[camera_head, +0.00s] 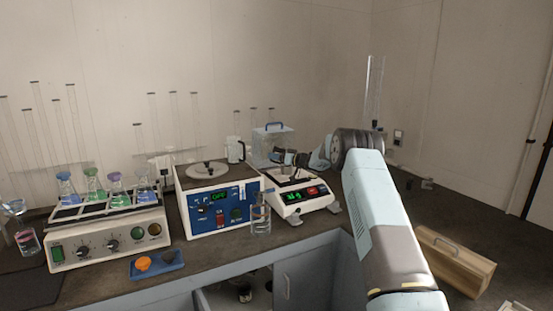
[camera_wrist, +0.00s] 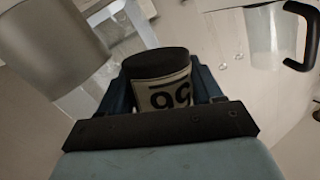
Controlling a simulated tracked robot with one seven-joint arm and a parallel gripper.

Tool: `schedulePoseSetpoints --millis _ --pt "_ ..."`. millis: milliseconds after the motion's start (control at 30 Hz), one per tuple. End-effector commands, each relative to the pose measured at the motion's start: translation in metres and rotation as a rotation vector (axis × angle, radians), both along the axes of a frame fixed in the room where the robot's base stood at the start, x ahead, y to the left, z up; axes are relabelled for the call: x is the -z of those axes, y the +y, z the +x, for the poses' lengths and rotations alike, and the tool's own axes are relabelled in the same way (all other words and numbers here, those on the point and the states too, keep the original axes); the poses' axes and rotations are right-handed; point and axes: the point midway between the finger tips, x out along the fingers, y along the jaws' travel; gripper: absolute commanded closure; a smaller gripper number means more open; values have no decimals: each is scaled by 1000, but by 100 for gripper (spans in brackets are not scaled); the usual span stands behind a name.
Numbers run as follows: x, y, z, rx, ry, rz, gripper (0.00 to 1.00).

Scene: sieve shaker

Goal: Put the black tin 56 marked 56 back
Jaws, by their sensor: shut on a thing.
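The black tin 56 (camera_wrist: 157,66) has a dark lid and a pale label with black figures, seen upside down in the wrist view. My gripper (camera_wrist: 160,88) is shut on it, with one blue finger on each side. The dark bar of my gripper hides the tin's lower part. In the head view my gripper (camera_head: 290,157) is small and above the balance (camera_head: 301,197). I cannot clearly tell the tin from the gripper there.
A blue-fronted shaker unit (camera_head: 217,208) stands left of the balance, with a glass bottle (camera_head: 261,214) in front. A clear box (camera_head: 272,143) and a white jug (camera_head: 236,150) stand behind. A flask rack unit (camera_head: 108,232) and a blue tray (camera_head: 157,265) are further left. A wooden case (camera_head: 455,262) lies right.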

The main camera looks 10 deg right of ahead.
Motion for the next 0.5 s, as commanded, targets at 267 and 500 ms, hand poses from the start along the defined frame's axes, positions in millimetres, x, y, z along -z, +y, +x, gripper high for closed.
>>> schedulePoseSetpoints --millis 267,500 --pt "-4 -11 4 -1 -100 -305 67" --pt "-4 -13 4 0 -104 -317 67"
